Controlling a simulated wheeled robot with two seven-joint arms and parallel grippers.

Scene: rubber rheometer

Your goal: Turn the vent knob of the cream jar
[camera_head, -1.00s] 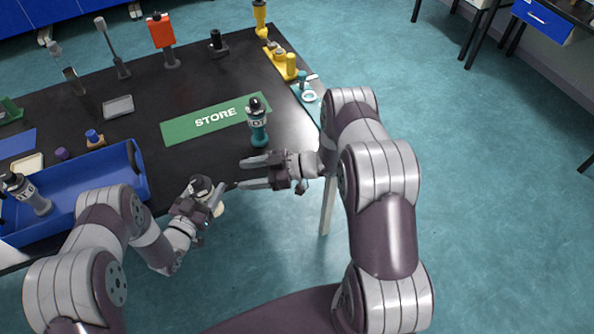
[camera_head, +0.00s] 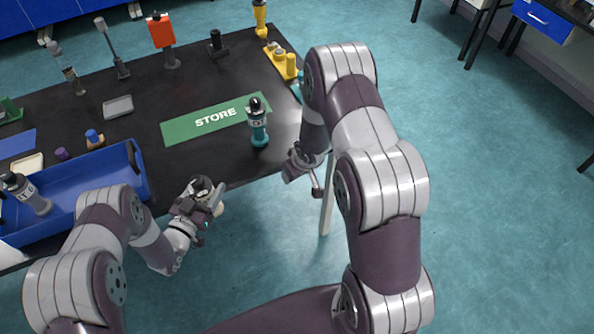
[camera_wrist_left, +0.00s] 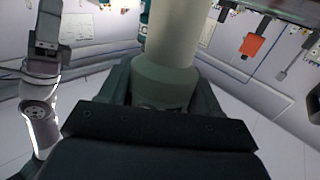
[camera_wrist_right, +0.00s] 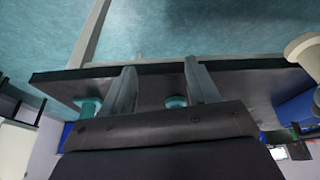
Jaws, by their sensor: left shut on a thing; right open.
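The cream jar (camera_wrist_left: 170,60) is in my left gripper (camera_head: 204,198) below the table's front edge. In the left wrist view its pale body rises between the fingers. In the head view only a cream patch (camera_head: 218,209) and a dark round part show, so I cannot make out the vent knob. A cream rounded shape (camera_wrist_right: 306,52) at the right of the right wrist view may be the same jar. My right gripper (camera_wrist_right: 163,88) is open and empty, its two fingers apart. In the head view the right hand hangs by the table's front right corner, partly hidden by its arm.
A blue tray (camera_head: 105,165) holds a grey bottle (camera_head: 38,200). Yellow parts (camera_head: 285,65) and an orange-red block (camera_head: 161,32) stand farther back. The front right table area is clear.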

